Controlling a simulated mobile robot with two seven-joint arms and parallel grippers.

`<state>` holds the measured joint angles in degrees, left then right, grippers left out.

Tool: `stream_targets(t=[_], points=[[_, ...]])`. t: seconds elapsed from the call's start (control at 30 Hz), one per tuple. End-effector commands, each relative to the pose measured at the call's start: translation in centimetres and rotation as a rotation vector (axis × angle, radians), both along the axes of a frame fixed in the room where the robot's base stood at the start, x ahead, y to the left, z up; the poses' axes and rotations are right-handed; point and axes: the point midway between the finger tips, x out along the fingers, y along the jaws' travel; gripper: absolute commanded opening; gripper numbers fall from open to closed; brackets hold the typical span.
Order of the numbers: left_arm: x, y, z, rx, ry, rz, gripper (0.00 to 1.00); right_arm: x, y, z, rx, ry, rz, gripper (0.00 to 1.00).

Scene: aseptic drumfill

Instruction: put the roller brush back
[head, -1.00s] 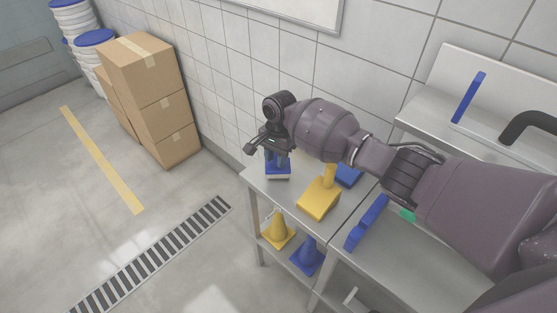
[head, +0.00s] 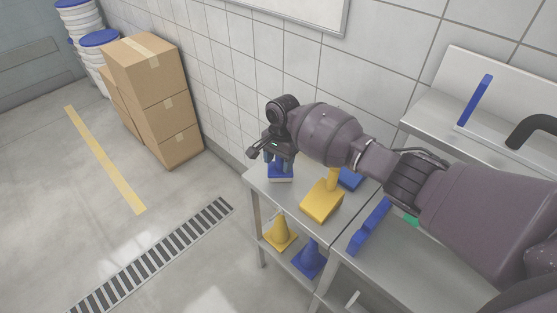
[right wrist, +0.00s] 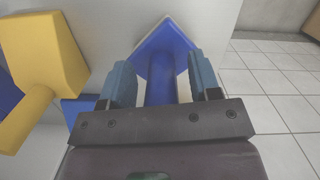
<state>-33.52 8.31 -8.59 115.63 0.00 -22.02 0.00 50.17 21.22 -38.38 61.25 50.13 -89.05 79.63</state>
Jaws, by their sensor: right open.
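A blue brush-like tool (head: 281,173) with a pale underside stands on the far left end of the steel table (head: 262,183). I cannot tell for sure that it is the roller brush. My right gripper (head: 279,158) is above it, pointing down. In the right wrist view, the open fingers of the right gripper (right wrist: 160,85) stand on either side of the upright handle of the blue tool (right wrist: 165,48), with the handle between them. I cannot tell whether either finger touches it. My left gripper is out of view.
A yellow handled block (head: 321,203) stands beside it, with another blue piece (head: 350,179) behind. A long blue tool (head: 369,226) lies farther right. Yellow (head: 280,233) and blue (head: 309,260) cone-shaped items are on the lower shelf. Cardboard boxes (head: 155,100) stand at the wall; the left floor is clear.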

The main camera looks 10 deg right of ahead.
Motion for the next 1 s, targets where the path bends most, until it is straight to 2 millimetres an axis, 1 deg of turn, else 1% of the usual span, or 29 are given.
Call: stream_targets(t=[0.07,0.27,0.4,0.57,0.8,1.0], points=[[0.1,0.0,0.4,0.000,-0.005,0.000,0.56,0.1,0.0,0.6,-0.001,-0.002,0.000,0.57],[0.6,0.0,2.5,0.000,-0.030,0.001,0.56,0.3,-0.1,3.2,0.001,-0.006,0.000,0.57],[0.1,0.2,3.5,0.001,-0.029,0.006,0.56,0.4,-0.3,5.1,0.000,-0.006,0.000,0.57],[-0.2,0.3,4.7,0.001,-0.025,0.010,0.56,0.6,-0.5,7.1,0.001,-0.004,0.001,0.57],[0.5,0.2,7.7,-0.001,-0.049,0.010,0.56,0.8,-0.8,9.7,0.000,-0.003,0.001,0.57],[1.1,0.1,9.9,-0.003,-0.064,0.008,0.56,0.9,-0.9,11.3,0.001,-0.001,0.000,0.57]])
